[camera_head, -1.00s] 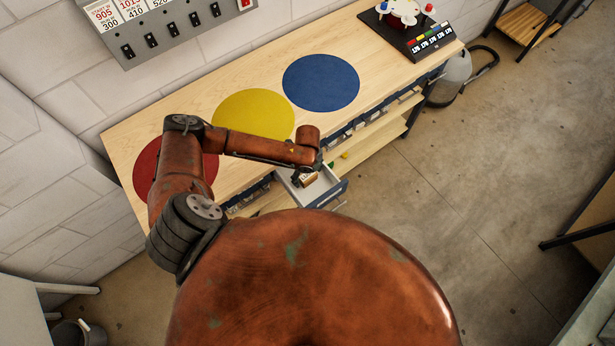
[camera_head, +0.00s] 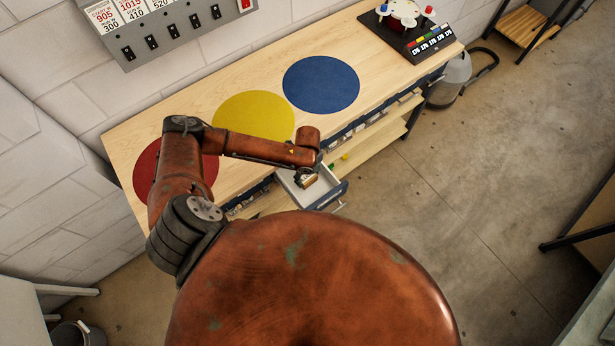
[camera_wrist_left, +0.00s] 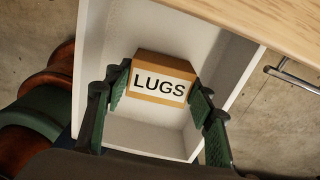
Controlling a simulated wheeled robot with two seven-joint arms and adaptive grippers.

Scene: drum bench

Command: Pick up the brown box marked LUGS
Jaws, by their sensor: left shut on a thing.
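The brown box marked LUGS (camera_wrist_left: 160,79) shows in the left wrist view, with its white label facing the camera. It is inside the open white drawer (camera_wrist_left: 120,40). My left gripper (camera_wrist_left: 160,88) is shut on the box, one green-black finger at each side. In the head view the box (camera_head: 309,181) is a small brown patch below the end of my left arm, within the drawer (camera_head: 325,190). My left gripper (camera_head: 304,176) is mostly hidden there by the arm. Whether the box touches the drawer floor, I cannot tell. My right gripper is not in view.
The wooden bench top (camera_head: 230,85) carries red (camera_head: 145,170), yellow (camera_head: 255,113) and blue discs (camera_head: 321,83). The bench edge (camera_wrist_left: 290,25) is close beside the drawer. A dark panel with a drum-like device (camera_head: 405,20) stands at the far right end.

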